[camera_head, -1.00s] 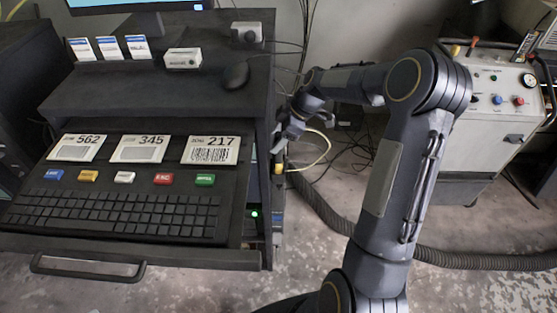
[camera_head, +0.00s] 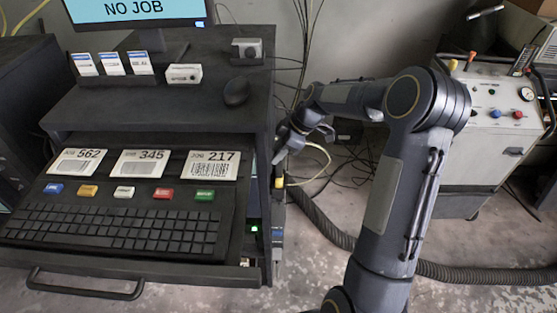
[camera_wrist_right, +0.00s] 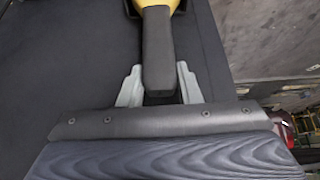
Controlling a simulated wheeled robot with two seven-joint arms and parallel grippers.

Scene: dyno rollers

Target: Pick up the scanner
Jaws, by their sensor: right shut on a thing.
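The scanner (camera_wrist_right: 158,48) shows in the right wrist view as a dark grey handle with a yellow and black body at the top edge; the rest of it is cut off. My right gripper (camera_wrist_right: 159,85) is shut on the handle, with one pale finger on each side. In the head view my right gripper (camera_head: 281,158) is low beside the right side of the dark cabinet. A small yellow part (camera_head: 279,183) shows just below it there, mostly hidden. My left gripper is not in view.
The cabinet (camera_head: 262,110) carries a monitor (camera_head: 135,12), a mouse (camera_head: 237,92) and a pulled-out keyboard drawer (camera_head: 110,220) with job cards. Cables (camera_head: 345,165) and a thick hose (camera_head: 325,222) lie on the floor to its right. A grey machine (camera_head: 470,160) stands at the right.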

